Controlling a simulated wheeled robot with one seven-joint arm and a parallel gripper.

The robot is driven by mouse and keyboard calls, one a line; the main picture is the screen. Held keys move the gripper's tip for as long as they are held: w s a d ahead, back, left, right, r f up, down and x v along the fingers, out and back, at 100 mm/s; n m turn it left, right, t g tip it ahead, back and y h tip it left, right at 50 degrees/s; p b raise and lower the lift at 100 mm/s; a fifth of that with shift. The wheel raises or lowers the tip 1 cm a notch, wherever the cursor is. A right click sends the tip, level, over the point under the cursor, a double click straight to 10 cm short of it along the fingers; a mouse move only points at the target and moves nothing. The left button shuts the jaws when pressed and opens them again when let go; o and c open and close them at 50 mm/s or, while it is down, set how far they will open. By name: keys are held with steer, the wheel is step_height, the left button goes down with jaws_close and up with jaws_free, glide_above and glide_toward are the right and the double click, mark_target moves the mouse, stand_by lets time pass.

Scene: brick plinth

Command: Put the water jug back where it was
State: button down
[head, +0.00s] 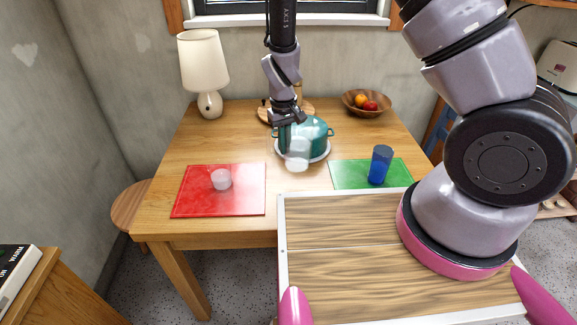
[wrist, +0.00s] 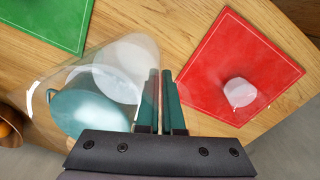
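The clear water jug (head: 297,158) hangs in front of the teal pot in the head view. In the wrist view the see-through jug (wrist: 120,60) fills the left middle, beside my fingers. My gripper (head: 289,118) is above the table; in the wrist view its fingers (wrist: 162,92) are close together at the jug's edge, seemingly shut on its wall or handle. Which part they grip is hard to tell. The jug looks held above the table and somewhat tilted.
The teal pot (head: 318,135) stands on a white plate behind the jug. A blue glass (head: 380,165) stands on the green mat (head: 345,176). A lamp (head: 204,75) and fruit bowl (head: 367,104) stand at the back.

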mark_target(285, 161)
steer(key=shift+f, duration=2.95)
steer(key=shift+f, duration=0.1)
steer(key=c, duration=1.1)
jaws_free()
steer(key=shift+o, duration=0.2)
step_height(285, 161, up, 12)
steer(key=shift+s+a+r, duration=0.1)
steer(key=shift+r, duration=0.1)
